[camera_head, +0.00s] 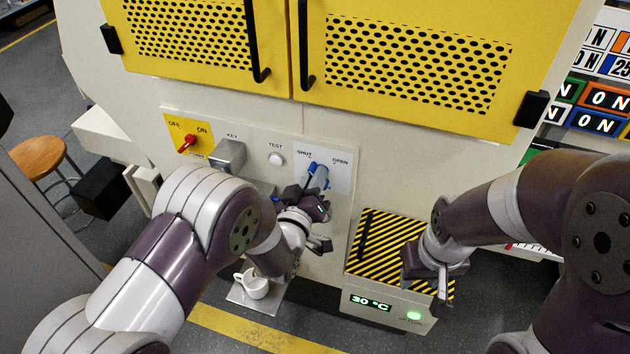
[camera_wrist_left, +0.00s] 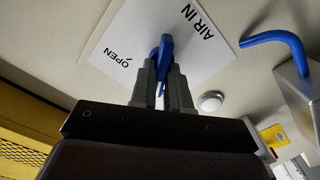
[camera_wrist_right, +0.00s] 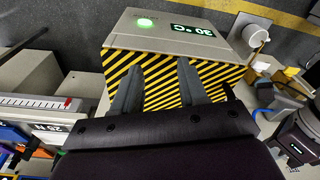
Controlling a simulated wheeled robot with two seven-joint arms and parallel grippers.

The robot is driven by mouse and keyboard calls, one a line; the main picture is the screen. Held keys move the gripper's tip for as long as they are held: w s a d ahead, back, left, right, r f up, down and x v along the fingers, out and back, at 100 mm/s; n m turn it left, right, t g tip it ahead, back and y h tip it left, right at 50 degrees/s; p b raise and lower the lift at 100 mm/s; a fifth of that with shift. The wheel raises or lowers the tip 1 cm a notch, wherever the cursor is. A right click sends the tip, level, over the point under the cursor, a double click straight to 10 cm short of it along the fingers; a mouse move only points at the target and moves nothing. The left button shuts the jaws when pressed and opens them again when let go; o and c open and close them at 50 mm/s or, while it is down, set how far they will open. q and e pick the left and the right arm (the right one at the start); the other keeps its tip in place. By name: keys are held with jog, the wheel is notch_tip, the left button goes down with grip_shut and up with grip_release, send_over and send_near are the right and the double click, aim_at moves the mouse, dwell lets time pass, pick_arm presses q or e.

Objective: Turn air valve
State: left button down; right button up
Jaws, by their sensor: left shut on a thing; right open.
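The air valve's blue handle (camera_head: 313,168) is on the machine's front panel, on a white plate (camera_head: 341,178) marked SHUT and OPEN. Its visible end lies between the two words, nearer SHUT in the head view. My left gripper (camera_head: 318,181) is shut on the handle. In the left wrist view the blue handle (camera_wrist_left: 163,52) shows between the two fingertips (camera_wrist_left: 163,72), in front of the plate marked OPEN and AIR IN. The fingers hide part of the handle. My right gripper (camera_head: 425,280) is open and empty in front of the striped box; its fingers also show in the right wrist view (camera_wrist_right: 158,72).
A box with a striped top (camera_head: 385,248) and a 30 °C display stands below the panel. A white cup (camera_head: 254,286) is on a small tray (camera_head: 240,298). A red switch (camera_head: 187,143), grey key box (camera_head: 229,157) and white test button (camera_head: 276,159) sit left of the valve.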

pick_arm(q)
jog(key=shift+n+b, duration=0.35)
jog(key=shift+n, duration=0.75)
jog(key=c, duration=1.2)
grip_release()
jog(key=shift+w, duration=0.1)
jog(key=v, duration=1.2)
jog(key=shift+s+a, duration=0.15)
jog(key=shift+s, duration=0.2)
